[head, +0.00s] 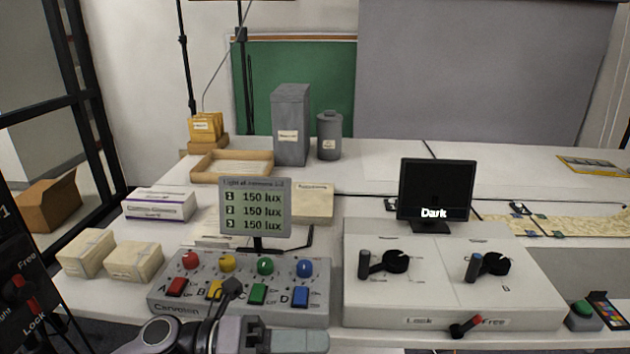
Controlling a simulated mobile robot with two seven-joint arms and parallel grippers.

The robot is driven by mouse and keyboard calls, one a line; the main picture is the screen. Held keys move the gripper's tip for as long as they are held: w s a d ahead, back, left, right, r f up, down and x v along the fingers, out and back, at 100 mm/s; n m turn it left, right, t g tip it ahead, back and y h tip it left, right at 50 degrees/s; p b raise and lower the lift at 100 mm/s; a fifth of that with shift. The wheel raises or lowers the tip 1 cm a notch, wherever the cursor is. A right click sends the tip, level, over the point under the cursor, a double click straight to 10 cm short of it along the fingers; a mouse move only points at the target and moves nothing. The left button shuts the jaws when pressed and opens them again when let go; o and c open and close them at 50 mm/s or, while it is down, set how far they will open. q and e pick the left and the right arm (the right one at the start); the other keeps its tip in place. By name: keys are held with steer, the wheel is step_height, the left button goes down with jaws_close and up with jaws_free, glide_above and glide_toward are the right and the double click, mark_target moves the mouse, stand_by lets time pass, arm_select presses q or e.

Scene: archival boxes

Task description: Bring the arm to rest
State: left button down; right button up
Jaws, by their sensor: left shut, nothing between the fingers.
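My left arm comes in at the bottom of the head view, in front of the grey control box (240,306). My left gripper (312,341) points to the right with its fingers shut and empty. It is by the near edge of the control box, below the blue button D; I cannot tell whether it touches the box. The box carries red, yellow, green and blue knobs and matching buttons. My right gripper is not in view.
A lux display (255,207) stands behind the control box. A white console (450,280) with two dials, a lever and a "Dark" monitor (437,188) is to the right. Wrapped parcels (134,261), a wooden tray (232,166) and grey containers (290,125) occupy the left and back.

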arm_select(q)
steer(key=w+a+f+n+t+y+p, duration=0.1)
steer(key=w+a+f+n+t+y, duration=0.2)
steer(key=n+t, duration=0.75)
steer(key=a+f+n+t+y+p, duration=0.25)
steer(key=a+n+t+y, duration=0.3)
steer(key=n, duration=0.95)
steer(key=s+a+f+n+g+y, duration=0.2)
steer(key=s+a+f+n+y, duration=0.2)
steer(key=f, duration=0.4)
steer(key=s+a+f+n+g+y+p, duration=0.1)
steer(key=s+a+f+n+g+y, duration=0.2)
steer(key=s+a+f+n, duration=0.3)
steer(key=s+f+n+y, duration=0.1)
steer(key=s+f+n, duration=0.1)
steer(key=s, duration=0.1)
steer(key=shift+a+f+g, duration=0.25)
steer(key=shift+a+g, duration=0.05)
steer(key=shift+a, duration=0.05)
